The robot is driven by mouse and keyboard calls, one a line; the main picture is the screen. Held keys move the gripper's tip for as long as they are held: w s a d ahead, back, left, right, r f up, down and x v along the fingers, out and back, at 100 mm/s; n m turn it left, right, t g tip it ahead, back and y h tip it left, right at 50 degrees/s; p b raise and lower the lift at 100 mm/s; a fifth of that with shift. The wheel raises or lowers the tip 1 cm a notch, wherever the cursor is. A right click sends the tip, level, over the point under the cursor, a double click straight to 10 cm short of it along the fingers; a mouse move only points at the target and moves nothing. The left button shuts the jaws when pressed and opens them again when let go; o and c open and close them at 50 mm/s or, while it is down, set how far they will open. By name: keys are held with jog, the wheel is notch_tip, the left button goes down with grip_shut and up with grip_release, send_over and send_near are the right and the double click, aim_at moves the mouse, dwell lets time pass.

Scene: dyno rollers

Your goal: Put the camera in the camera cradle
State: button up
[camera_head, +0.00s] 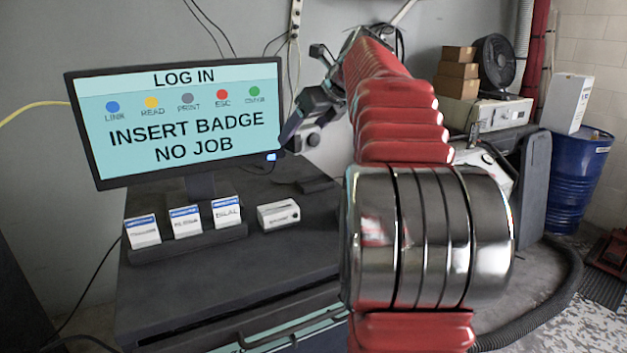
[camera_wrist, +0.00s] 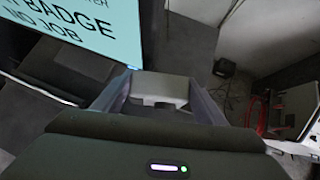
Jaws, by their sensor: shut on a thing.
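My gripper (camera_head: 300,122) is raised over the dark bench, just right of the monitor. It is shut on a small grey boxy thing with a dark round spot like a lens, which I take for the camera (camera_head: 313,141). In the wrist view the camera (camera_wrist: 160,90) sits pale between the two fingers, clear of the bench. A low black piece (camera_head: 318,185) lies on the bench below the gripper. I cannot tell whether it is the camera cradle. My red and chrome arm hides the bench's right part.
The monitor (camera_head: 180,120) reads "INSERT BADGE NO JOB" and stands close to my gripper. A rack (camera_head: 190,246) with several badges and a small white box (camera_head: 278,214) are on the bench (camera_head: 240,268). A blue barrel (camera_head: 578,175) stands far right.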

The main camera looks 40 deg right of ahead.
aim_at(317, 126)
jog(key=shift+w+d+f+m+h, duration=0.1)
jog(key=shift+d+f+m+h, duration=0.15)
jog(key=shift+d, duration=0.35)
jog(key=shift+d+f+m+h, duration=0.15)
jog(key=shift+d+f+m, duration=0.1)
jog(key=shift+d, duration=0.35)
jog(key=shift+d+f, duration=0.15)
jog(key=shift+d, duration=0.2)
jog(key=shift+w+d+f+m+h, duration=0.25)
jog(key=shift+w+d+m, duration=0.1)
jog(key=shift+w+d, duration=0.25)
jog(key=shift+w+d+f+m+h, duration=0.2)
jog(key=shift+w+d+m+h, duration=0.1)
jog(key=shift+w+d, duration=0.25)
jog(key=shift+w+d+f+m+h, duration=0.25)
jog(key=shift+w+d+m, duration=0.15)
jog(key=shift+d, duration=0.35)
jog(key=shift+w, duration=0.1)
jog(key=shift+f, duration=2.95)
jog(key=shift+f, duration=2.05)
